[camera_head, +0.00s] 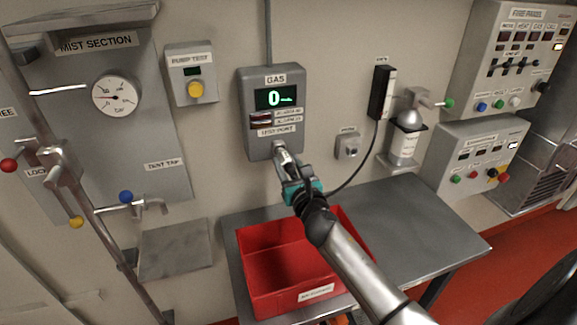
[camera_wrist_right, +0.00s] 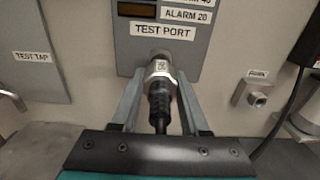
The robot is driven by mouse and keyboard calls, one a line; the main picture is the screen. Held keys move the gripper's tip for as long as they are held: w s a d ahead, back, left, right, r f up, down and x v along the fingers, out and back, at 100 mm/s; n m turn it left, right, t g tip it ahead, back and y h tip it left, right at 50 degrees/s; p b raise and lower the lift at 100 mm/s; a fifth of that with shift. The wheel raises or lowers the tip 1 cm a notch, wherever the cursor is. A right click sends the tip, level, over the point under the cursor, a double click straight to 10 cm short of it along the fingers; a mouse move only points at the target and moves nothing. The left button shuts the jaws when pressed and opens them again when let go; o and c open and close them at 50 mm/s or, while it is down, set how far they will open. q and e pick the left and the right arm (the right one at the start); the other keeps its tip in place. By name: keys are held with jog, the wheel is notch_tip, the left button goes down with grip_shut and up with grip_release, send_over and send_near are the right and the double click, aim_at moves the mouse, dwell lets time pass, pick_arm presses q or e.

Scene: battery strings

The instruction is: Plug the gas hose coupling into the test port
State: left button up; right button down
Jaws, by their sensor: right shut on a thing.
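The grey gas box (camera_head: 271,85) hangs on the wall with a display reading 0 and a TEST PORT label, which also shows in the wrist view (camera_wrist_right: 161,30). My right gripper (camera_head: 287,165) is just below that label, shut on the metal hose coupling (camera_wrist_right: 159,74). The coupling has a black rear part (camera_wrist_right: 158,106) between the two fingers. Its front end meets the underside area of the box at the port. The port itself is hidden behind the coupling, so I cannot tell how deeply it is seated. My left gripper is not in view.
A black hose (camera_head: 358,172) runs from near my gripper up to a black wall unit (camera_head: 381,92). A small grey wall socket (camera_head: 348,146) is right of the box. Below are a metal table (camera_head: 420,225) and a red bin (camera_head: 270,262).

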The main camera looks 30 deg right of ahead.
jog(key=shift+x, duration=1)
jog(key=shift+c, duration=1.6)
grip_release()
jog(key=shift+s, duration=0.1)
jog(key=shift+s+a, duration=0.15)
jog(key=shift+s, duration=0.35)
jog(key=b+v, duration=0.1)
jog(key=v, duration=1.3)
jog(key=shift+r, duration=0.1)
